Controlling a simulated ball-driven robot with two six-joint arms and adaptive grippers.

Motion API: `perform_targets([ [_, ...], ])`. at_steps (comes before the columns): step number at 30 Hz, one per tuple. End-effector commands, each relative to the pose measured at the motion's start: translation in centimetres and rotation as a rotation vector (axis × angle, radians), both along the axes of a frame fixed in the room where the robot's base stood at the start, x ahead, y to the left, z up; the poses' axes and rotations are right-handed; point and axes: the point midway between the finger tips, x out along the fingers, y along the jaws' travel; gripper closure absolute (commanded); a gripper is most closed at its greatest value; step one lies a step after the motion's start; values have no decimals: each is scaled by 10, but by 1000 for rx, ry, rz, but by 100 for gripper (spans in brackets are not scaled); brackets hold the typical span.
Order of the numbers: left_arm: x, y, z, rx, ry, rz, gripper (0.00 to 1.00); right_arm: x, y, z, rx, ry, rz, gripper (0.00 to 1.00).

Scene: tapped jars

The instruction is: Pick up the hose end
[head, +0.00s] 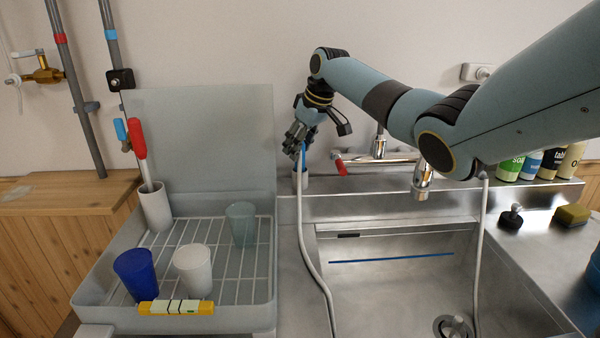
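A pale grey hose (309,255) runs up the counter left of the sink, past a small light holder at the back ledge. Its upper end (303,155) has a blue part just below my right gripper (294,146). The gripper points down, with its dark fingers close beside that end. The fingers are small and overlap, so I cannot tell whether they are open or touch the hose. My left gripper is out of view.
A dish rack (88,290) with cups stands left of the hose. The steel sink (400,275) is to the right, with a tap (422,180) and another hose length (478,260). Bottles, a black plug and a sponge (572,215) are at the right.

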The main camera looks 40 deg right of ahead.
Motion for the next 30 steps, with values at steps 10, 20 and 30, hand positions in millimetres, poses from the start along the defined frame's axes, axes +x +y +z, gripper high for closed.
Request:
perform_targets([
  [10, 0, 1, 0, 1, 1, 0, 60, 0, 0, 0, 0, 0, 0, 100],
  [20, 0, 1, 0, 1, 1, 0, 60, 0, 0, 0, -1, 0, 0, 100],
  [30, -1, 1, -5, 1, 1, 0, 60, 2, -1, 36, -2, -6, 0, 100],
])
